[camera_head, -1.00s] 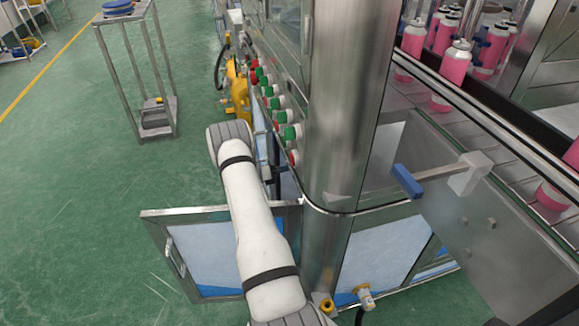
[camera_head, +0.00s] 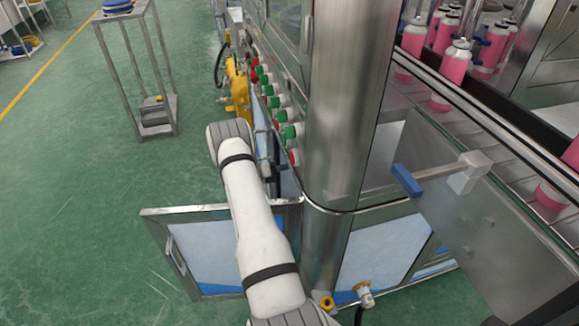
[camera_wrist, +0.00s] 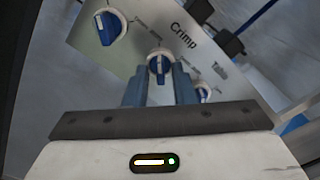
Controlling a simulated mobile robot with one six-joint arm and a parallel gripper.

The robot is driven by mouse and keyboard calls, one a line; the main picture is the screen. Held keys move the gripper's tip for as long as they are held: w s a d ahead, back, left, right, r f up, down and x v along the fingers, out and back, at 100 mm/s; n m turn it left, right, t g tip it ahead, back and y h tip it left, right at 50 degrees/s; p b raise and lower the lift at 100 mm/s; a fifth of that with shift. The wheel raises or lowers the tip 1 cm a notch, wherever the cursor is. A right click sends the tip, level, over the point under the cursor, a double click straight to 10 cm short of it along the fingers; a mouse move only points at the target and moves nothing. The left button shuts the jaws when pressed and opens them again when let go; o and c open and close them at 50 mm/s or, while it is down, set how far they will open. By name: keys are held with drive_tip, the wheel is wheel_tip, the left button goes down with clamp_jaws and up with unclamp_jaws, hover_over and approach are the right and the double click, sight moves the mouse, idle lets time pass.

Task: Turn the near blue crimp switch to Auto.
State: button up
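In the wrist view, a blue crimp switch (camera_wrist: 159,64) on a white round base sits on a grey panel (camera_wrist: 140,35) beside the word "Crimp". Its blue grip stands roughly upright in the picture; the small position labels are too blurred to read. My gripper (camera_wrist: 161,84) points at this switch. Its two blue-grey fingers are apart, with the switch showing between and just beyond their tips. I cannot tell whether they touch it. In the head view, the gripper and this switch are hidden by my arm and the machine.
Another blue switch (camera_wrist: 110,27) is at the panel's upper left, and a third (camera_wrist: 203,93) lies right near the word "Table". An open cabinet door (camera_head: 200,252) stands beside my arm. Green and red buttons (camera_head: 284,115) line the machine's side, past a steel column (camera_head: 340,100).

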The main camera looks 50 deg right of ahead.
drive_tip(key=shift+o, duration=0.5)
drive_tip(key=p+v, duration=0.1)
drive_tip(key=v, duration=0.7)
drive_tip(key=shift+s, duration=0.1)
drive_tip(key=s+a+r+m+t+y+p, duration=0.1)
drive_tip(key=s+a+r+m+y+p, duration=0.15)
drive_tip(key=a+r, duration=0.55)
drive_tip(key=s+a+r+m+t+y+p, duration=0.1)
drive_tip(key=a+r+m+t+y+p, duration=0.2)
drive_tip(key=r, duration=0.9)
drive_tip(key=s+a+r+m+y+p, duration=0.1)
drive_tip(key=a+r+m+y+p, duration=0.1)
drive_tip(key=a+r+m+p, duration=0.6)
drive_tip(key=s+a+r+m+t+y+p, duration=0.7)
drive_tip(key=s+a+r, duration=1)
drive_tip(key=a+r, duration=0.3)
drive_tip(key=shift+s+a+r+t+y+p, duration=0.25)
drive_tip(key=shift+a+r+t+y+p, duration=0.1)
drive_tip(key=shift+r+t, duration=0.25)
